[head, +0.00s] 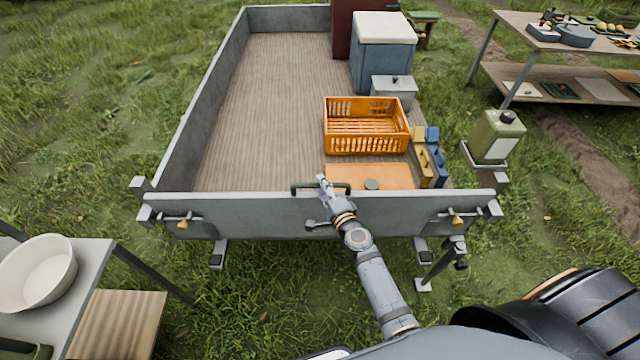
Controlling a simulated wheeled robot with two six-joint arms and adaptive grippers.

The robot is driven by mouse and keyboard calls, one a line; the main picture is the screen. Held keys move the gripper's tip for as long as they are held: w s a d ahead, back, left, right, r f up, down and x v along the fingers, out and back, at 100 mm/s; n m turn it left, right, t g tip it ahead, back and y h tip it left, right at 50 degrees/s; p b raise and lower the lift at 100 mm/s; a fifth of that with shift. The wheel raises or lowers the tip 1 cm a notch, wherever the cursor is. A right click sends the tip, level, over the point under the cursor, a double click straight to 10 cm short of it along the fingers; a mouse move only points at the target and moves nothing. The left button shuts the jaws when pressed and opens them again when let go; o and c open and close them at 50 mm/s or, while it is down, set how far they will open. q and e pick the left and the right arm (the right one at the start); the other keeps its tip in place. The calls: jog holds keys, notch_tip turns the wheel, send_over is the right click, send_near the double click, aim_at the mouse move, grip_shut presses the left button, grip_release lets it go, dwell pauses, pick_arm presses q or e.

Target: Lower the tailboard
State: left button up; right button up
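The grey tailboard (250,213) stands upright across the near end of the trailer. A dark green handle (300,189) is at the middle of its top edge. Latches with brass-coloured pieces sit at its left end (182,222) and right end (458,221). My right gripper (324,183) is at the middle of the handle and covers part of it. Its fingers are too small and overlapped to tell whether they are shut on the handle. A grey lever (316,225) shows below, beside my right wrist. My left gripper is not in view.
On the trailer bed (270,110) are an orange crate (366,150), an orange board (350,174) and a grey cooler (382,60). A green canister (496,137) stands outside at right. A table with a white bowl (38,272) is at near left. Grass lies below the tailboard.

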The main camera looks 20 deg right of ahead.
jog(key=shift+x, duration=1)
jog(key=shift+s, duration=0.1)
grip_shut()
